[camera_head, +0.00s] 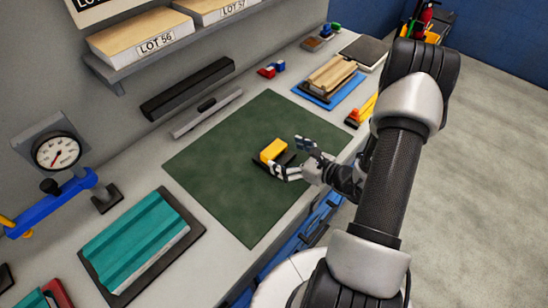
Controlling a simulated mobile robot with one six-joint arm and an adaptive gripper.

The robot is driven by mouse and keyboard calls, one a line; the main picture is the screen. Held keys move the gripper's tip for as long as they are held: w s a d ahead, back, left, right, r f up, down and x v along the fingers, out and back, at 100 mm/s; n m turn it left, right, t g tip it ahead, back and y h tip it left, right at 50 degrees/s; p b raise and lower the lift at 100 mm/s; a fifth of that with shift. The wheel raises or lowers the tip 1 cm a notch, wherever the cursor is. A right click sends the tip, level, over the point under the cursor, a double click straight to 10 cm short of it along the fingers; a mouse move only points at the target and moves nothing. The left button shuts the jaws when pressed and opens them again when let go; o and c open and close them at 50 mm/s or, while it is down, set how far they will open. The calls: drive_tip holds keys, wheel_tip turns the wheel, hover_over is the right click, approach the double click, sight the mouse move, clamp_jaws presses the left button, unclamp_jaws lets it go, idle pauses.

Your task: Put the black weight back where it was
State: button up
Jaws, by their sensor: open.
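My gripper (292,158) is open over the green mat (240,200), beside a yellow block (273,150). One finger lies near the block's lower right side and the other stands to its upper right. A dark, flat piece (262,164) shows under and beside the yellow block; I cannot tell whether it is the black weight. Part of it is hidden by the block and my gripper. I cannot tell whether the fingers touch either piece.
A teal ribbed panel (135,240) lies on a dark tray at the lower left. A gauge (57,151) on a blue arm stands behind it. A long black bar (188,88) and a grey bar (206,113) lie along the wall. Wooden strips (331,75) lie on a blue tray.

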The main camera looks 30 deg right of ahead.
sight(273, 147)
drive_tip(key=shift+b+x, duration=0.75)
drive_tip(key=shift+x, duration=1.95)
drive_tip(key=shift+c, duration=0.4)
drive_tip(key=c, duration=2)
drive_tip(key=shift+d+r, duration=0.1)
drive_tip(key=shift+c, duration=0.4)
drive_tip(key=shift+r, duration=0.1)
